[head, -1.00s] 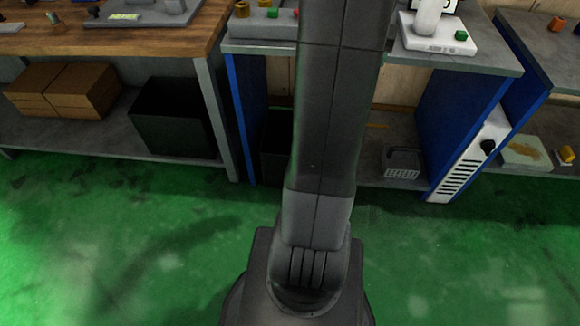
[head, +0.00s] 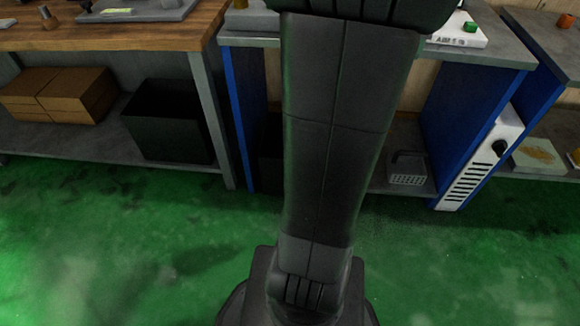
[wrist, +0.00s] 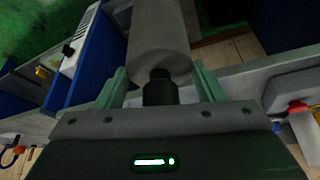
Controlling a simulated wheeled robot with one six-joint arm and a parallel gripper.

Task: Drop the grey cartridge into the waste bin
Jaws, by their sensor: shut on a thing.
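My gripper (wrist: 160,84) shows in the wrist view, its two green fingers on either side of a grey cylinder with a black neck, the grey cartridge (wrist: 158,38). The gripper is shut on the cartridge, which points away from the wrist. The head view does not show the gripper or the cartridge; my arm fills its middle. A dark bin (head: 270,152) stands under the blue-sided bench, partly hidden behind my arm. Another open black bin (head: 168,122) stands on the low shelf to the left. I cannot tell which is the waste bin.
Cardboard boxes (head: 60,92) sit on the left shelf beneath the wooden bench top (head: 110,38). A small grey basket (head: 408,170) sits low under the blue-sided bench. A white scale (head: 462,30) is on top. The green floor (head: 120,240) in front is clear.

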